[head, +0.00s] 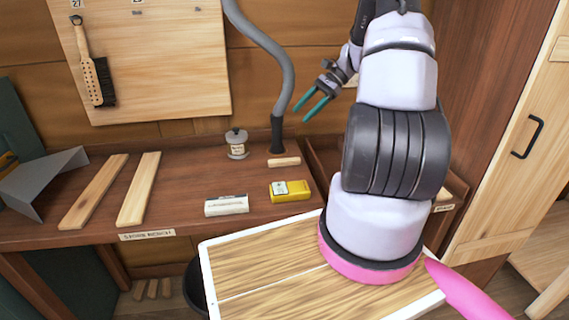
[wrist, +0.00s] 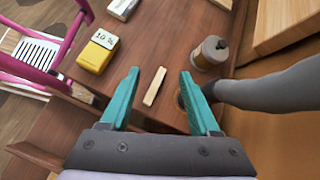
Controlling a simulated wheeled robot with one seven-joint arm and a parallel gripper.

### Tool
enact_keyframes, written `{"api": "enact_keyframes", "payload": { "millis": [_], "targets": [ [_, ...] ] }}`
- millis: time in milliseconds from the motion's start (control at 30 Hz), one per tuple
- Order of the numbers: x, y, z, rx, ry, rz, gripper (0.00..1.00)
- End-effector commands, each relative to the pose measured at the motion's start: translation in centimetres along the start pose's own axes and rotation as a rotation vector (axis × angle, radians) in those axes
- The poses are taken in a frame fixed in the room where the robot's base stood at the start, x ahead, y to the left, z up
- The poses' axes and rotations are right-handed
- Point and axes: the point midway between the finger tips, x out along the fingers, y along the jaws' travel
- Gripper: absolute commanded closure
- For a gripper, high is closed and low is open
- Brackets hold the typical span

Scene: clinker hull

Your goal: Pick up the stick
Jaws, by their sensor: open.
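The stick (head: 284,161) is a short, pale wooden piece lying flat on the brown workbench, close to the lower end of the grey hose. In the wrist view the stick (wrist: 154,87) appears between my two teal fingers, pointing roughly away from the palm. My gripper (head: 306,107) is open and empty, raised above the bench near the hose. In the wrist view the gripper (wrist: 160,73) shows both fingertips spread wide, with the stick below them on the bench and apart from them.
A yellow box (head: 290,190) and a white block (head: 226,205) lie in front of the stick. A lidded jar (head: 237,146) stands to its left. The grey hose (head: 278,130) comes down just behind it. Two longer wooden strips (head: 138,190) (head: 93,192) lie at the left.

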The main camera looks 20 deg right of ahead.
Motion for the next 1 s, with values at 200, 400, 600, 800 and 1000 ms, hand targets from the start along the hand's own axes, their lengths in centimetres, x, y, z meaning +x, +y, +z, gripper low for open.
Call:
{"api": "enact_keyframes", "payload": {
  "millis": [200,400,600,800,1000],
  "targets": [
    [3.2,1.6,-8.4,0.225,-0.195,-0.101,0.38],
    [5.2,2.8,-12.6,0.339,-0.303,-0.170,0.38],
    [6.8,2.8,-13.2,0.366,-0.331,-0.186,0.38],
    [9.7,2.1,-12.3,0.366,-0.330,-0.186,0.38],
    [11.2,1.7,-11.9,0.366,-0.329,-0.186,0.38]
  ]
}}
